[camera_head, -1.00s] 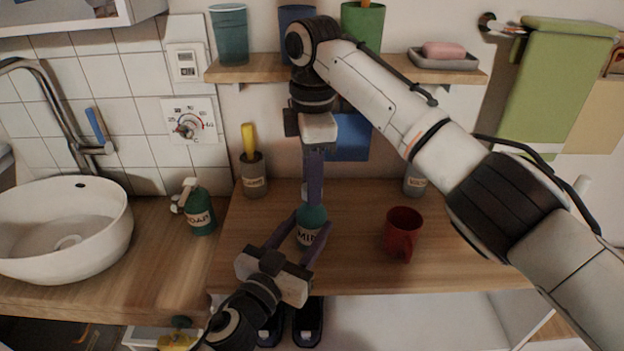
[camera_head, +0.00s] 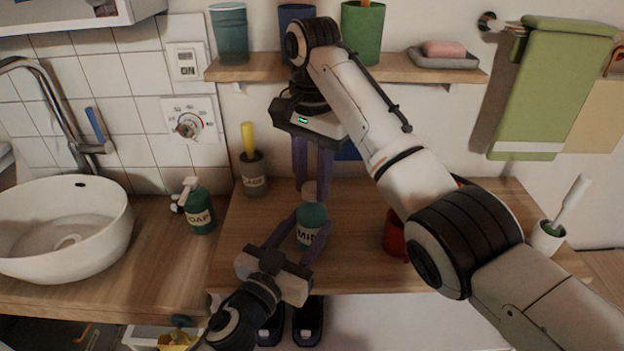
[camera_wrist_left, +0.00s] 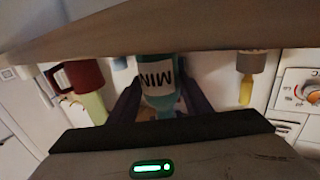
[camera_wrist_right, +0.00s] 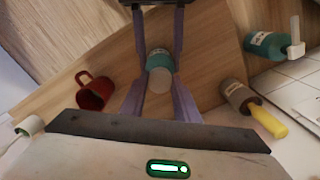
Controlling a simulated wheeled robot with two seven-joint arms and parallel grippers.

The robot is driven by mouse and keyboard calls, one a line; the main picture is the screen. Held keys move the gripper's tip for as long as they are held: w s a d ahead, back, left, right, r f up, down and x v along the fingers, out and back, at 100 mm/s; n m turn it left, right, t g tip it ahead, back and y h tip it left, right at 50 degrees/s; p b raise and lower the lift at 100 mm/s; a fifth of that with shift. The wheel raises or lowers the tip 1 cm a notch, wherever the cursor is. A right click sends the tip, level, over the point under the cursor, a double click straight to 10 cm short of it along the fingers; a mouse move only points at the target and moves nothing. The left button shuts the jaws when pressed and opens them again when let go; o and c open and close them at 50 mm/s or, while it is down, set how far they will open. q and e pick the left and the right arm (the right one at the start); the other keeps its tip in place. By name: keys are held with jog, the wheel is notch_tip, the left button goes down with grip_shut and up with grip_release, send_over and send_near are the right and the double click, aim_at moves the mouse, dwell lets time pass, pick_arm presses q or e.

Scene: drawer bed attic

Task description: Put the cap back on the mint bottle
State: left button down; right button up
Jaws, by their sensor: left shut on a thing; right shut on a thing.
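The mint bottle (camera_head: 311,216) is teal with a white label and stands upright on the wooden counter. My left gripper (camera_head: 309,226) is shut on its body from the front; the left wrist view also shows the bottle (camera_wrist_left: 158,92) between the fingers. The pale cap (camera_head: 309,189) is at the top of the bottle, in line with it and seemingly touching its neck. My right gripper (camera_head: 311,194) points down from above and is shut on the cap, which shows between its fingers in the right wrist view (camera_wrist_right: 161,78). Whether the cap is fully seated is unclear.
A red mug (camera_head: 394,236) stands to the right, partly behind my right arm. A grey cup with a yellow-handled brush (camera_head: 253,177) and a teal soap bottle (camera_head: 199,212) stand left. A white brush holder (camera_head: 547,238) is far right. A shelf (camera_head: 262,74) is above.

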pick_arm(q)
jog(key=shift+f, duration=0.1)
pick_arm(e)
jog(key=m, duration=0.4)
jog(key=o, duration=1.3)
jog(key=shift+c, duration=0.2)
jog(key=shift+r, duration=0.1)
jog(key=shift+w+r, duration=0.1)
jog(key=shift+r, duration=0.85)
notch_tip(320, 180, up, 10)
pick_arm(q)
jog(key=c, duration=0.9)
grip_release()
pick_arm(e)
jog(key=shift+f, duration=0.1)
